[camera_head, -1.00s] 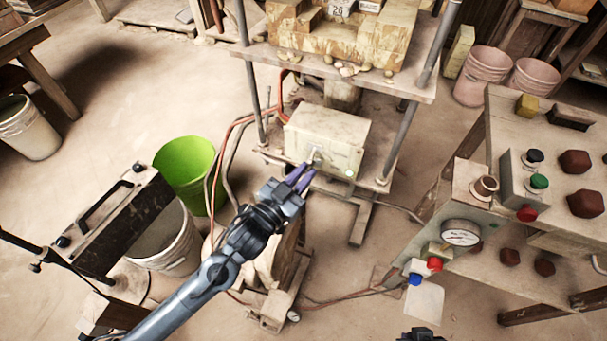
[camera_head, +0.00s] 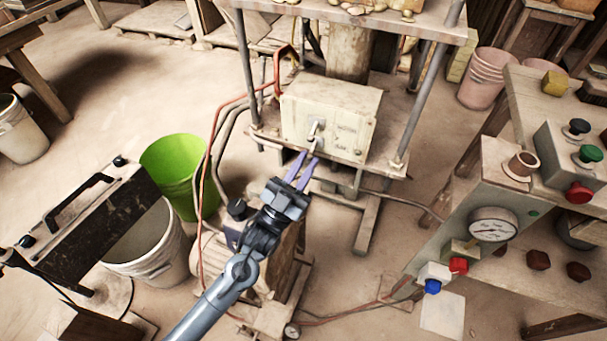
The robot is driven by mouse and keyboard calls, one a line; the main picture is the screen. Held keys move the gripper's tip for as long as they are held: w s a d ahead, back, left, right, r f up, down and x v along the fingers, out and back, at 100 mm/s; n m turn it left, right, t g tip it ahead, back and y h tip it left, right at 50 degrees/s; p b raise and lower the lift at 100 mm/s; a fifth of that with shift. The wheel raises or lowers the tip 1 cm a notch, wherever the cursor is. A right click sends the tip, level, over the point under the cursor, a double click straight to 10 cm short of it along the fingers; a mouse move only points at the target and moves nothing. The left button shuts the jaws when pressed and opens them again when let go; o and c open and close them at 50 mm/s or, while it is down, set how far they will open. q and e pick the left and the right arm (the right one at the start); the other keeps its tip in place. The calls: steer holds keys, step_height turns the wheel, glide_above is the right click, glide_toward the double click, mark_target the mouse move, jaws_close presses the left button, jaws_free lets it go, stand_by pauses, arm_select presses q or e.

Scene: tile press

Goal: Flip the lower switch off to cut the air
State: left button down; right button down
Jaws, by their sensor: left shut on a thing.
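The pale, worn switch box (camera_head: 352,118) is mounted on the lower shelf of the press. Its front face carries an upper switch (camera_head: 317,126) and a lower switch (camera_head: 318,145), both small metal levers. My left gripper (camera_head: 308,157) reaches up from below with its purple fingers at the lower switch, and it is shut on that lever. The fingertips cover part of the lever, so its exact position is hard to tell. The upper switch is clear of the fingers. My right gripper is not in view.
Red and grey hoses (camera_head: 215,135) run down left of the box. A green bucket (camera_head: 175,165) and a white bucket (camera_head: 160,250) stand to the left. A control bench with a pressure gauge (camera_head: 493,225) stands on the right. Press posts (camera_head: 430,90) flank the box.

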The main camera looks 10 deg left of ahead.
arm_select(q)
steer(key=shift+w+f+m+h+b, duration=0.1)
steer(key=shift+f+m+h+b, duration=0.1)
steer(key=shift+m+h+b, duration=0.35)
steer(key=c, duration=1.1)
jaws_free()
